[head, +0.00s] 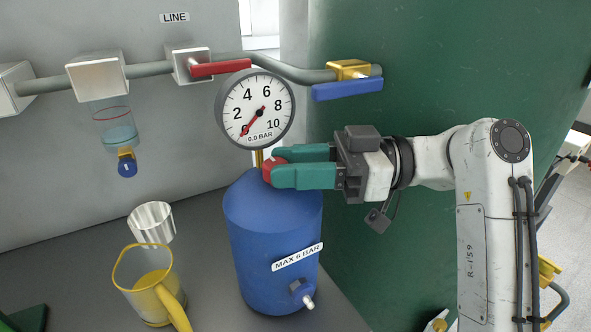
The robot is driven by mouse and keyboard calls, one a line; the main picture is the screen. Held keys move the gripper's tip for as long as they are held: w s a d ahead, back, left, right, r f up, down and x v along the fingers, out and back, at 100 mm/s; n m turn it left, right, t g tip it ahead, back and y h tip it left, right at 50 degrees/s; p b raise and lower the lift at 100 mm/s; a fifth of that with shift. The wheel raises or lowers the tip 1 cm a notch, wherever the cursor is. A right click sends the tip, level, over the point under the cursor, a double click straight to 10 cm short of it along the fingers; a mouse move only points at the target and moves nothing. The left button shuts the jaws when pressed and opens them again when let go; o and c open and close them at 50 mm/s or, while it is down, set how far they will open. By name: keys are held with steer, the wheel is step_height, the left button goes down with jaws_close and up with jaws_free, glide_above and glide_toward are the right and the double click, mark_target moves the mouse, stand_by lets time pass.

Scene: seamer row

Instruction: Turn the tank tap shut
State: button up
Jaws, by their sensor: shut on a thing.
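The blue tank (262,240) stands upright on the grey bench and carries a "MAX 6 BAR" label. My gripper (274,167) reaches in from the right. Its green fingers are shut on a red knob (268,174) at the tank's top, and they hide much of it. Which way the red knob is turned cannot be told.
A wall pipe (297,72) has a red lever (220,68) and a blue lever (347,89), close above the gauge and my gripper. A clear cup (114,128) hangs at left. A yellow jug (146,285) and a metal cup (151,222) stand left of the tank.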

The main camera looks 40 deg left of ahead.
mark_target(280, 195)
steer(key=shift+f, duration=0.15)
steer(key=o, duration=1)
steer(key=shift+o, duration=0.2)
steer(key=shift+s+p, duration=0.1)
steer(key=shift+p, duration=0.2)
